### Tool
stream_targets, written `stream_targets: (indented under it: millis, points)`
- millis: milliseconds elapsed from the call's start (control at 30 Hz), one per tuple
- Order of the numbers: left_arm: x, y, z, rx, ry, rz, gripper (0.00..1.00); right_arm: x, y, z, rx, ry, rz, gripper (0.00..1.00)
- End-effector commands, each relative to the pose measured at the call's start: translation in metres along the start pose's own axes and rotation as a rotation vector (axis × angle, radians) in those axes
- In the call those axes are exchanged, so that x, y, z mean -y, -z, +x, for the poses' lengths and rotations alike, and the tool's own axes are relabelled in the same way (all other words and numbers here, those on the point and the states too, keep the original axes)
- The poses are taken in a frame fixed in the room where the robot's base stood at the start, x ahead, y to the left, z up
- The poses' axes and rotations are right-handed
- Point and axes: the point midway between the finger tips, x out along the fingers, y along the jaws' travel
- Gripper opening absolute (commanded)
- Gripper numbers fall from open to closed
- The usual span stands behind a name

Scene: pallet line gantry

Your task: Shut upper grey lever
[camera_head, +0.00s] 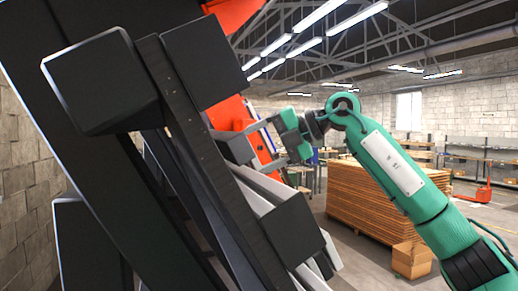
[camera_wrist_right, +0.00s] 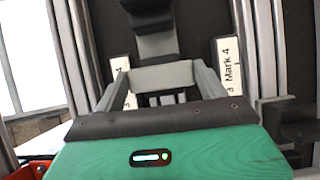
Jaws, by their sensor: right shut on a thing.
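My right gripper (camera_head: 247,133) reaches in from the right at the end of the green arm, against the machine front by the orange panel. In the right wrist view its two grey fingers (camera_wrist_right: 160,84) stand apart, with a grey lever (camera_wrist_right: 160,74) between them. The gripper is shut on this lever. A dark stem rises behind it toward the top of the view. In the head view the lever is largely hidden by the fingers and the dark beams, so its exact angle cannot be told. My left gripper is not in view.
Large dark beams (camera_head: 185,110) cross the head view's left and middle, close to the right gripper. White "Mark 4" labels (camera_wrist_right: 229,65) flank the lever. A stack of brown boards (camera_head: 365,195) and a cardboard box (camera_head: 411,260) stand behind on the floor.

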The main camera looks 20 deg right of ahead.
Motion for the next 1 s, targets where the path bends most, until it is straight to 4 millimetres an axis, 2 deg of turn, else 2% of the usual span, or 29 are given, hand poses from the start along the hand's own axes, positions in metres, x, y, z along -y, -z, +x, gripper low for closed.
stream_targets:
  millis: [300,333,367,733,867,1000]
  points:
    - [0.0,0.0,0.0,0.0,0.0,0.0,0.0,0.0,-0.001,-0.001,0.001,-0.001,0.004,0.5]
    - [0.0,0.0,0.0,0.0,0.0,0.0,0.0,0.0,-0.001,-0.001,0.001,-0.001,0.005,0.79]
    - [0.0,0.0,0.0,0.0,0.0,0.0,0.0,0.0,-0.001,-0.001,0.001,-0.001,0.005,0.82]
    - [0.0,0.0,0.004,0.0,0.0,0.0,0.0,0.001,0.0,-0.006,0.002,0.0,0.002,0.82]
    - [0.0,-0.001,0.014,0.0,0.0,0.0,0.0,0.003,0.0,-0.024,0.004,-0.002,0.001,0.82]
    - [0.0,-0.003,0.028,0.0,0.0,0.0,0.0,0.004,0.0,-0.055,0.005,-0.002,0.002,0.82]
